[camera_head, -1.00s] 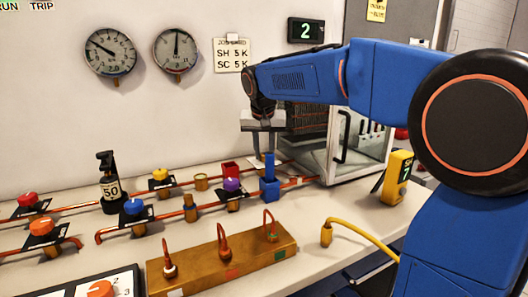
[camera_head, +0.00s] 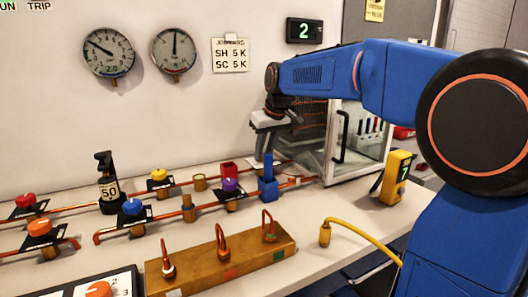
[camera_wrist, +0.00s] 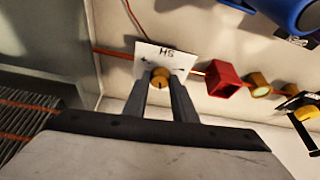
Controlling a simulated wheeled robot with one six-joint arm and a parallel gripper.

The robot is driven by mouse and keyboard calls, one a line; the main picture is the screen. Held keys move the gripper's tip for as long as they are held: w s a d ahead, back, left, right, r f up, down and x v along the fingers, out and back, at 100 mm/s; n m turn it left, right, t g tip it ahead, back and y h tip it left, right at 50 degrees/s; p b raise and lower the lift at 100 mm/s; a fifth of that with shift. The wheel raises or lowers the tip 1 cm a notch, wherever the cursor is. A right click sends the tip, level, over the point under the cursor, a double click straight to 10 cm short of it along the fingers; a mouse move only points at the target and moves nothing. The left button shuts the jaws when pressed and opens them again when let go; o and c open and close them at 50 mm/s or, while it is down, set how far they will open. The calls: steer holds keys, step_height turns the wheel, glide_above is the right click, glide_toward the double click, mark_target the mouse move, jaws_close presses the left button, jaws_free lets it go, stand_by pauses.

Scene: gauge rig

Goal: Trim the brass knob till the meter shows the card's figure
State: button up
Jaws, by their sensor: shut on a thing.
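The small round brass knob (camera_wrist: 160,78) has a dark slot and sits over a white label plate (camera_wrist: 168,58) with plus and minus marks. My gripper (camera_wrist: 161,88) is shut on the knob, one finger on each side. In the head view my gripper (camera_head: 266,150) points down behind a blue upright part (camera_head: 268,186), and the knob is hidden. The card (camera_head: 231,56) on the wall reads SH 5 K and SC 5 K. A yellow meter (camera_head: 397,178) at right shows what looks like 7, small and tilted.
A wall display (camera_head: 304,31) shows 2. Two dial gauges (camera_head: 108,52) hang at left. Copper pipes with coloured valve knobs (camera_head: 132,207) cross the bench. A red square part (camera_wrist: 222,78) stands near my gripper. A brass block (camera_head: 220,262) and yellow hose (camera_head: 360,233) lie in front.

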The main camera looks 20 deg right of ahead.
stand_by(0.3)
steer(key=o, duration=1)
steer(key=shift+o, duration=0.2)
steer(key=v, duration=1.7)
steer(key=shift+d+r, duration=0.15)
steer(key=shift+d, duration=0.05)
steer(key=shift+s, duration=0.1)
